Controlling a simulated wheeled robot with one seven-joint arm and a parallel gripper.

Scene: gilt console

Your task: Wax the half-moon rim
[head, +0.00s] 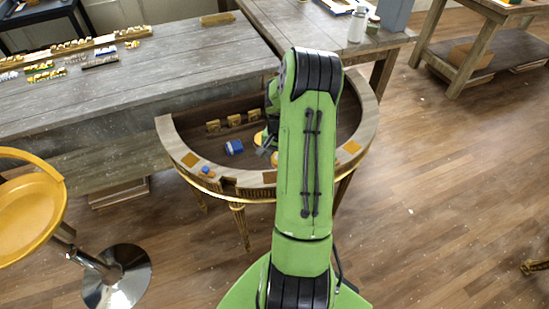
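The half-moon rim (368,122) is a pale grey-brown curved band around the top of the gilt console (241,224). Orange square patches (190,160) are set on it at left, front and right. A small blue and orange item (207,171) lies on its front left part. Inside the curve is a dark brown recessed floor with a blue block (234,147) and a yellow round thing (259,138). My green arm covers the middle of the console and part of the rim. My gripper (267,146) is mostly hidden behind the arm, low over the recess; its fingers are unclear.
A grey plank workbench (130,85) adjoins the console at the back left, with racks of small pieces (75,45). A yellow stool (30,208) stands at left. Jars (357,26) stand on the back table.

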